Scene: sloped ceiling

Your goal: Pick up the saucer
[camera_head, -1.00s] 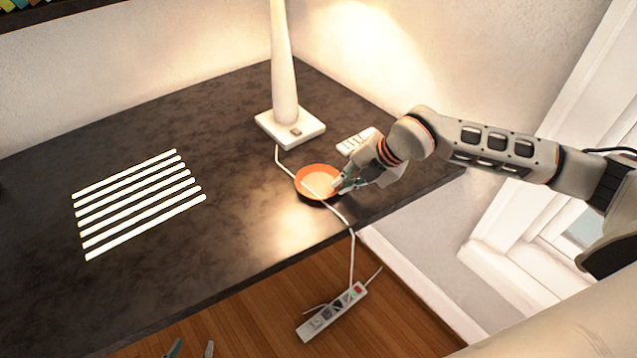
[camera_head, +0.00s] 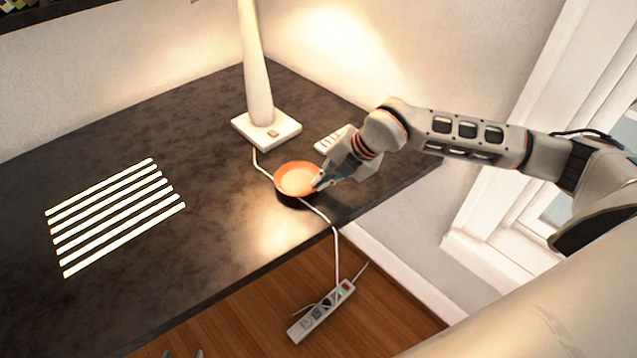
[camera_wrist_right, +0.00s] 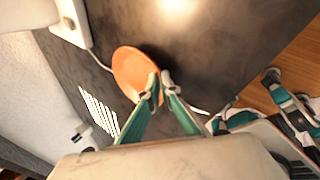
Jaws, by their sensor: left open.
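The orange saucer (camera_head: 296,179) is above the dark desk's right part, near the front edge, with a dark shadow under its near side. My right gripper (camera_head: 319,181) is at the saucer's right rim. In the right wrist view, the fingertips of my right gripper (camera_wrist_right: 159,82) are close together on the rim of the saucer (camera_wrist_right: 134,70), shut on it. The saucer looks slightly clear of the desk, but the gap is hard to judge. My left gripper (camera_head: 183,354) shows only its fingertips at the bottom edge, open and away from the saucer.
A white lamp (camera_head: 259,85) stands behind the saucer. Its cable (camera_head: 262,168) runs beneath the saucer toward a power strip (camera_head: 321,312) below the desk's edge. A white remote-like object (camera_head: 333,139) lies behind my right gripper. The desk's left part (camera_head: 120,150) has bright stripes.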

